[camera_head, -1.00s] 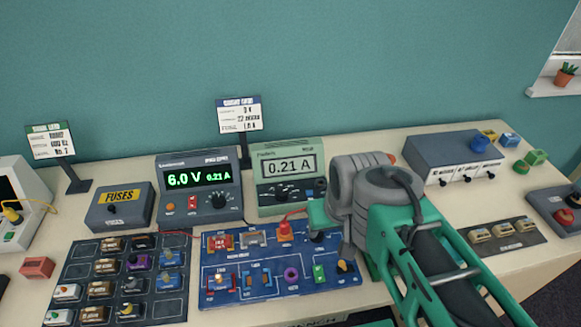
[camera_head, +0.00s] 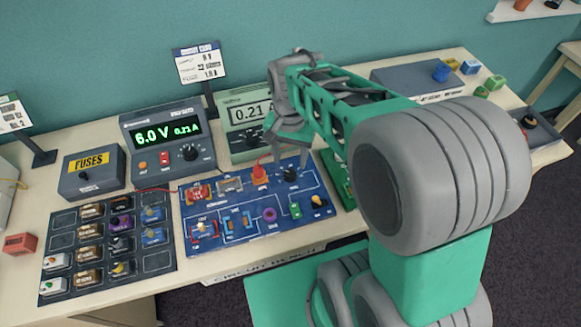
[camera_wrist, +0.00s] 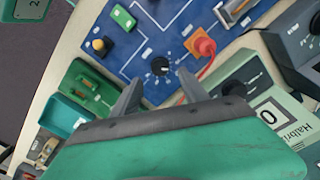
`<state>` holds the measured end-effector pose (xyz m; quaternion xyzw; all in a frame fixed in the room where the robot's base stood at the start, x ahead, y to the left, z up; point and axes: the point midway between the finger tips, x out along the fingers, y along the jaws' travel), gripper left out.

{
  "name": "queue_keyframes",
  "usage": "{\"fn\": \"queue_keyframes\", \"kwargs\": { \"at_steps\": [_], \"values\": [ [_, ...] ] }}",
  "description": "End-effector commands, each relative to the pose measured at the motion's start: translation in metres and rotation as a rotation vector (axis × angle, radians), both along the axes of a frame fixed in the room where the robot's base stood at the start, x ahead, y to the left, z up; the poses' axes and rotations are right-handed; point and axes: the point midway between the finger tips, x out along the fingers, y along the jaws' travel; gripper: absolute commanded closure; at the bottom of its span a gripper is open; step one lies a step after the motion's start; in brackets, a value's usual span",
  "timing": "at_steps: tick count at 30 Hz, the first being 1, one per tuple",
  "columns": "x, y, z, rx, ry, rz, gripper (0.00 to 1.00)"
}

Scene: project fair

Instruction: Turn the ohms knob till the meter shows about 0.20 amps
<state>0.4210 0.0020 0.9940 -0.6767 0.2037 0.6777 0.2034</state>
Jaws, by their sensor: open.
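The green meter (camera_head: 242,148) stands at the back of the bench and reads 0.21 A. The power supply (camera_head: 168,148) left of it shows 6.0 V and 0.21 A. The black ohms knob (camera_head: 290,174) sits at the upper right of the blue circuit board (camera_head: 245,240); it also shows in the wrist view (camera_wrist: 160,66) with dial marks around it. My gripper (camera_head: 291,140) is above and behind the knob in the head view. In the wrist view its two fingers (camera_wrist: 158,85) are apart, pointing toward the knob, with nothing between them. My arm hides the meter's right part.
An orange plug (camera_wrist: 203,46) with a red lead stands close beside the knob. A parts mat (camera_head: 160,285), fuse box (camera_head: 93,172) and blue-grey box (camera_head: 400,75) stand on the bench.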

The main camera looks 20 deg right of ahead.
Motion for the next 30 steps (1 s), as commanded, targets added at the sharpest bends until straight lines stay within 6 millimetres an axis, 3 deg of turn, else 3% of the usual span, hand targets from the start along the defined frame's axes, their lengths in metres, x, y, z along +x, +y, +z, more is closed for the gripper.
{"fn": "queue_keyframes", "kwargs": {
  "at_steps": [6, 9, 18, 30],
  "values": [
    [-0.001, 0.000, -0.041, 0.001, 0.003, 0.001, 0.48],
    [-0.001, 0.000, -0.052, 0.001, 0.001, 0.001, 0.48],
    [0.000, 0.000, -0.057, 0.000, -0.001, 0.003, 0.49],
    [0.000, 0.000, -0.057, 0.000, -0.001, 0.003, 0.82]
  ]
}}
